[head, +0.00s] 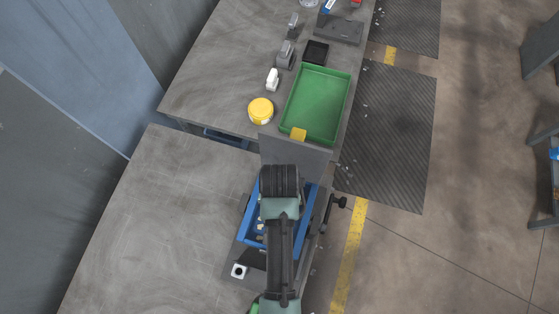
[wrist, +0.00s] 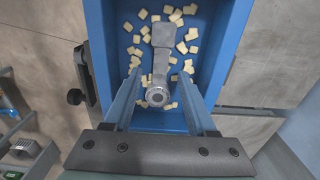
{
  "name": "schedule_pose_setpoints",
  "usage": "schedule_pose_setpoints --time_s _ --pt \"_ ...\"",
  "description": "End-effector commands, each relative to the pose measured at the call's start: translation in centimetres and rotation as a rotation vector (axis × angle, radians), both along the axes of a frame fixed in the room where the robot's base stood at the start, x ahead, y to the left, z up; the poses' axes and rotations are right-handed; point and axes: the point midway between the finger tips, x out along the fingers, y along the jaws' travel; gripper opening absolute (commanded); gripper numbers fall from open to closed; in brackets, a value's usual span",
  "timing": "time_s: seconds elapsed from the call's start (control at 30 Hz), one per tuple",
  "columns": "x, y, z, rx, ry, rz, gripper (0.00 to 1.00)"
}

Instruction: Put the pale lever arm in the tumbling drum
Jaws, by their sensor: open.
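The tumbling drum is an open blue box whose rim (head: 312,203) shows in the head view around my arm. My arm hides much of the drum in the head view. A small white part (head: 272,79) stands on the far bench; its shape is unclear.
A green tray (head: 318,103), a yellow-lidded tub (head: 261,110) and a small black bin (head: 316,52) stand on the far bench. A grey upright panel (head: 294,153) stands behind the drum. The near bench's left is clear.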

Motion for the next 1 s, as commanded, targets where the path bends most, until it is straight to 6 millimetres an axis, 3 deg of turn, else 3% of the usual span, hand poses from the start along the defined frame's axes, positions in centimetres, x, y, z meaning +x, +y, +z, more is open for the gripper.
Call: schedule_pose_setpoints --time_s 0.27,0.67,1.0 --pt "0.1 0.0 2.0 0.000 -0.004 0.000 0.57" --pt "0.0 0.0 11.5 0.000 -0.002 0.000 0.57" --pt "0.0 0.0 13.1 0.000 -0.001 0.000 0.57"
